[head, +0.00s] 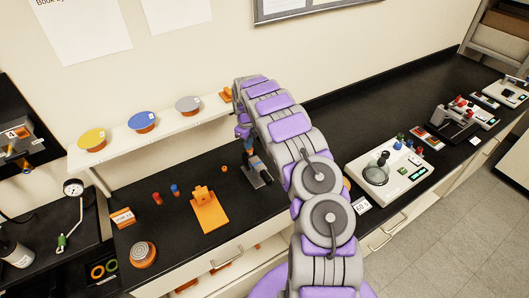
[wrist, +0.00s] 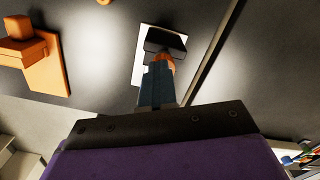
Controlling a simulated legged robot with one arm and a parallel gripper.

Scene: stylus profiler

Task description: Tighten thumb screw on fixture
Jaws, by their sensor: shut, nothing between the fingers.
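A small fixture, a black block on a pale plate (head: 265,178), stands on the black bench; in the wrist view its white plate (wrist: 141,70) and black block (wrist: 165,40) lie just beyond my fingertips. A round orange part (wrist: 163,57), perhaps the thumb screw, shows between the block and my fingers. My gripper (head: 249,152) points down over this fixture. In the wrist view my gripper (wrist: 160,68) is shut and empty, its tips close to the orange part. I cannot tell whether they touch it.
An orange bracket on a plate (head: 209,212) stands to the left, with red and blue pegs (head: 175,190) beyond it. A shelf (head: 155,140) with coloured discs runs behind. A white instrument (head: 389,170) stands to the right. Bare bench lies between the bracket and the fixture.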

